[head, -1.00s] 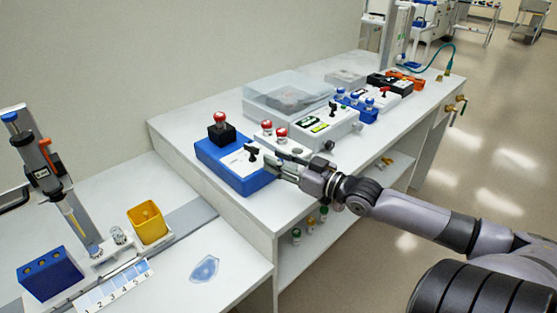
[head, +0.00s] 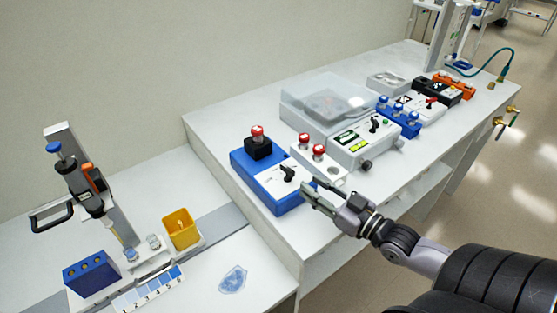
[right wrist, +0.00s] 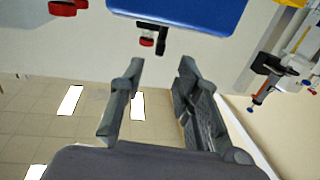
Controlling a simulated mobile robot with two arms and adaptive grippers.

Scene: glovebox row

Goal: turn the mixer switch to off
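A blue box (head: 284,204) with a white top panel carries a black switch handle (head: 288,173); I take it for the mixer, but its label is unreadable. A black block with a red button (head: 257,133) stands at its back end. My right gripper (head: 312,188) is just right of the switch, near the box's right edge, apart from the handle. In the right wrist view the fingers (right wrist: 151,80) are spread with nothing between them. The blue box (right wrist: 185,10) appears upside down beyond the tips. The handle's setting is unreadable. My left gripper is out of view.
A white unit with red buttons (head: 333,172) and a grey-white unit with a green display (head: 352,152) stand close to the right. A clear-lidded box (head: 325,98) is behind. A pipette stand (head: 95,185) and yellow cup (head: 180,229) occupy the lower left bench.

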